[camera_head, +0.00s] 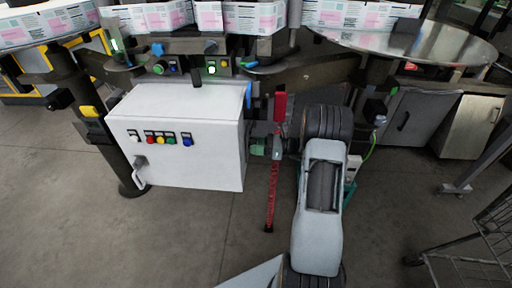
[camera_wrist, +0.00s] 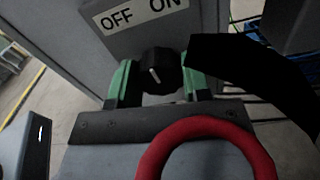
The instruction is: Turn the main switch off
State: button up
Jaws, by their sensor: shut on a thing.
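In the head view my gripper (camera_head: 259,147) reaches the right side of the white cabinet (camera_head: 190,110); the knob is hidden there.
The cabinet front carries several coloured buttons (camera_head: 160,138) and a handle (camera_head: 141,166). Round metal tables (camera_head: 440,42) with labelled reels (camera_head: 240,16) stand behind. A wire cart (camera_head: 470,255) is at the lower right. The floor at front left is clear.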

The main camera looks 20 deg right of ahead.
jog(key=n+b, duration=0.2)
jog(key=n, duration=0.3)
jog(key=shift+f, duration=0.15)
jog(key=shift+n+b, duration=1.05)
jog(key=shift+n, duration=0.45)
jog(key=o, duration=0.9)
jog(key=shift+d, duration=0.1)
jog(key=p+v, duration=0.1)
jog(key=v, duration=1.2)
jog(key=shift+s+d, duration=0.2)
jog(key=shift+d, duration=0.05)
